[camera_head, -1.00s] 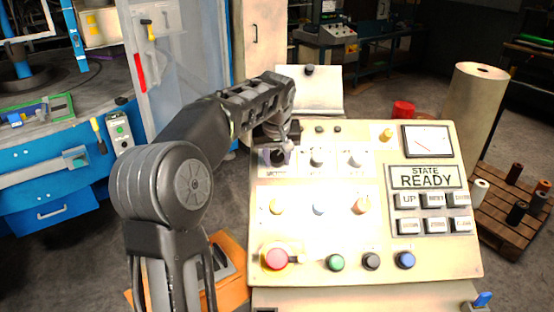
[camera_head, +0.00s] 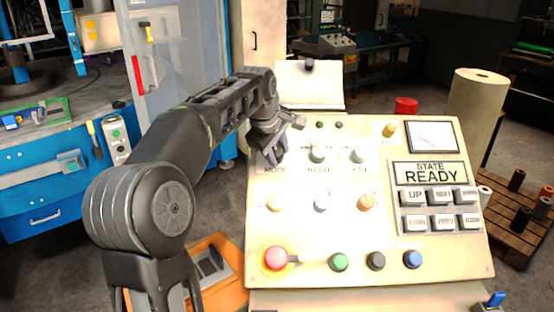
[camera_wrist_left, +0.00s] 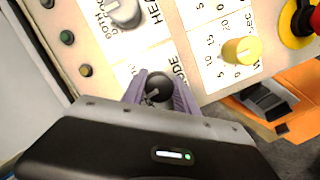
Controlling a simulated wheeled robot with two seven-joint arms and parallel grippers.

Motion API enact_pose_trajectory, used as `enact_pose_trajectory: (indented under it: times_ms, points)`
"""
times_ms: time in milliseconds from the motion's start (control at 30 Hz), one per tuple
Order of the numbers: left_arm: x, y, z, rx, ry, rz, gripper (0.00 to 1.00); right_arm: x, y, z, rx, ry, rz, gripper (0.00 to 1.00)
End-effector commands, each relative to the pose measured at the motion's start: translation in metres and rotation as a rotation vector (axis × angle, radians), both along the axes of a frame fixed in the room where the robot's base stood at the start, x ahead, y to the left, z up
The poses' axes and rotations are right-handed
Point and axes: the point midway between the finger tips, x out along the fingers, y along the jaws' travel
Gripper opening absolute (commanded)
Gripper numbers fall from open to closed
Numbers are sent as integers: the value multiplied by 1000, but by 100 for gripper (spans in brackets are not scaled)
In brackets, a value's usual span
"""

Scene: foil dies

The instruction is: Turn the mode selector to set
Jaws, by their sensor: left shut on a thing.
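The mode selector is a dark round knob (camera_wrist_left: 159,88) at the upper left of the cream control panel (camera_head: 330,240); in the head view my gripper hides it. My left gripper (camera_head: 270,155) is over the spot marked MODE, and its purple fingers (camera_wrist_left: 160,92) are shut on the knob in the left wrist view. The label beside the knob is partly covered, so the setting it points to cannot be read. The panel's display (camera_head: 431,173) reads STATE READY. My right gripper is not in view.
The grey HEAD knob (camera_wrist_left: 124,12) and the yellow knob (camera_wrist_left: 240,51) are close by the gripper. A red emergency button (camera_head: 276,258) and green, black and blue buttons line the panel's lower edge. An orange box (camera_head: 215,270) is on the floor left of the panel.

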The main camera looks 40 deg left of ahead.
Motion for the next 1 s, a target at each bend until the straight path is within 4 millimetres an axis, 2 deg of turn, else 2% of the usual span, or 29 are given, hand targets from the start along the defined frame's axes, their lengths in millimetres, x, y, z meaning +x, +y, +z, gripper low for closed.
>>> enact_pose_trajectory:
  times_ms: [33,600,1000]
  points:
    - [0,0,-3,-18,-17,33,0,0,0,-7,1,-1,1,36]
    - [1,0,-1,-236,-190,431,0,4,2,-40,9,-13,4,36]
    - [2,0,1,-287,-231,527,0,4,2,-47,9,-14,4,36]
